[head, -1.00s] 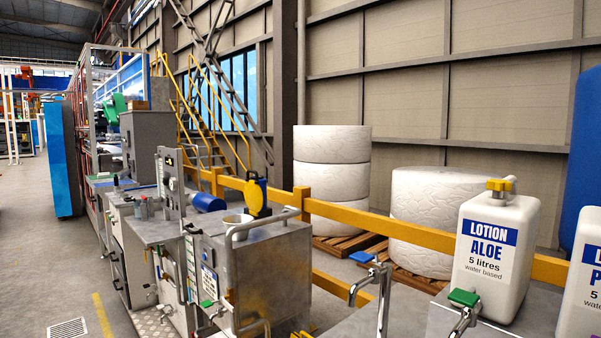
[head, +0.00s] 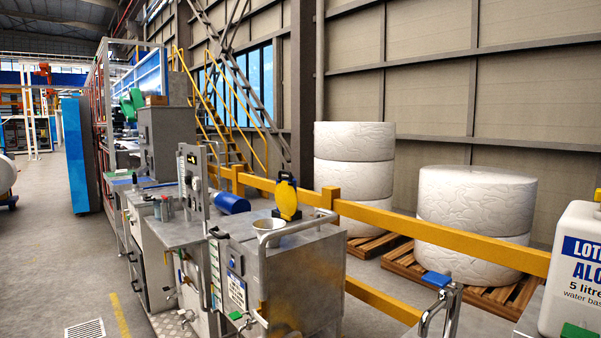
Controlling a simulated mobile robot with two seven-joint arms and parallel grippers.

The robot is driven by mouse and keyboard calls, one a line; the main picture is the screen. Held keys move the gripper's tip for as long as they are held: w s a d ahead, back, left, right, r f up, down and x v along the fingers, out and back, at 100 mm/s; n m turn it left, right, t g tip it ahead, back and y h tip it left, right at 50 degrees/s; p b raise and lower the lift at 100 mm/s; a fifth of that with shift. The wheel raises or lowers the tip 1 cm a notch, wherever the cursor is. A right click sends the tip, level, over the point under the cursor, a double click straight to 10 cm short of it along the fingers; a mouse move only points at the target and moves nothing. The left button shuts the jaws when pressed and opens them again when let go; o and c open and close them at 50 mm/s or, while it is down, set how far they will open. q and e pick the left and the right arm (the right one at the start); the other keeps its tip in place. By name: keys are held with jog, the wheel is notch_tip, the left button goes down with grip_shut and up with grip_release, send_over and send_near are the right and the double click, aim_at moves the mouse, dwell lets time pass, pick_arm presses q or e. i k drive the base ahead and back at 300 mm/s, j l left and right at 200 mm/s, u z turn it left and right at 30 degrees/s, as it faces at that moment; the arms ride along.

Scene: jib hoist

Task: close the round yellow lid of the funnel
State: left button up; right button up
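The round yellow lid (head: 286,199) stands upright, tilted open, with a dark handle or bracket at its top. It is at the back of the white funnel (head: 269,226), whose open mouth shows on top of the grey metal cabinet (head: 300,262). The lid is apart from the funnel's mouth. Neither of my grippers is in the head view, so their state does not show.
A bent metal handrail (head: 290,232) runs over the cabinet top. A blue cylinder (head: 231,203) lies behind, left of the lid. A yellow rail (head: 440,238) passes behind. A white lotion jug (head: 578,265) stands at right. Open floor (head: 45,250) lies at left.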

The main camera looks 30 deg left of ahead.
aim_at(285, 197)
jog(key=i+j+z, duration=0.1)
jog(key=j+z, duration=0.15)
jog(key=j, duration=0.55)
jog(key=j+z, duration=0.2)
jog(key=j, duration=0.55)
jog(key=j+z, duration=0.15)
jog(key=j, duration=2.3)
